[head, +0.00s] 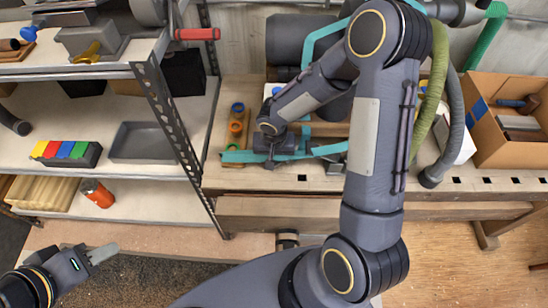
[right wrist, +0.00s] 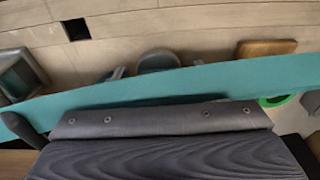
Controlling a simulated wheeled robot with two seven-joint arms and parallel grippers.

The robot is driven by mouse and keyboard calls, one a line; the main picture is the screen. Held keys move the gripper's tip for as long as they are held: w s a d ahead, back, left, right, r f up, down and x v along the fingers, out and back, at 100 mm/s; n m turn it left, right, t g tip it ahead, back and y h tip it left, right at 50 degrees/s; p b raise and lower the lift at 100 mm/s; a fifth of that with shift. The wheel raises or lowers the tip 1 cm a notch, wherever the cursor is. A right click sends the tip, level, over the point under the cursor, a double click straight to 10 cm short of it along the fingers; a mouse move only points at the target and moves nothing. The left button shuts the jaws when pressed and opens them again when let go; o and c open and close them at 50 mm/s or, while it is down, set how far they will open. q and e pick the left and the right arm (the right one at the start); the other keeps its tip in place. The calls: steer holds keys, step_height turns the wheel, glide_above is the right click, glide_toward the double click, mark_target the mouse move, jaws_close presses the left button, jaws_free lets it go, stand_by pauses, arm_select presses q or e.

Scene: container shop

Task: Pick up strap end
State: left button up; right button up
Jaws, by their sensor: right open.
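A teal strap (head: 240,156) lies across the workbench in the head view, with one end at its left and the other toward the right. It also crosses the right wrist view (right wrist: 200,82) as a broad band. My right gripper (head: 272,161) is over the strap at the bench; its fingers are small and partly hidden in both views. It is open, and I cannot tell whether the strap lies between its fingers. My left gripper (head: 102,253) is at the lower left, far from the strap; its finger gap is not clear.
Colored rings (head: 236,127) on a wooden board stand just left of my right gripper. A cardboard box (head: 490,95) is on the bench at right. A shelf rack (head: 160,90) stands at left. A large dark cylinder (head: 290,42) lies behind my right forearm.

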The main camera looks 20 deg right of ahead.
steer(key=c, duration=1.1)
steer(key=shift+r, duration=0.1)
